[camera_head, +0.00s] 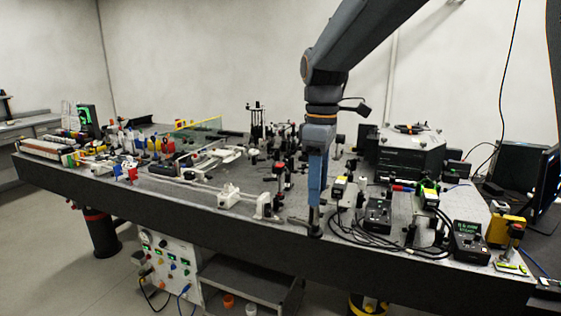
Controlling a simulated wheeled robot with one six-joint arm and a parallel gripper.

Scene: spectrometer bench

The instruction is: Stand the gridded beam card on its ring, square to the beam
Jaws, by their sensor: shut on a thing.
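My gripper (315,228) points straight down at the front edge of the bench, a little right of the middle. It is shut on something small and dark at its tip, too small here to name. I cannot pick out the gridded beam card or its ring for sure in this view. Whether the gripper's tip touches the bench top is also not clear.
The long dark optical bench (130,196) is crowded with posts and mounts. White mounts on a rail (229,195) stand left of my gripper. Black boxes with cables (378,213) stand close on its right. A large black instrument (405,152) is behind.

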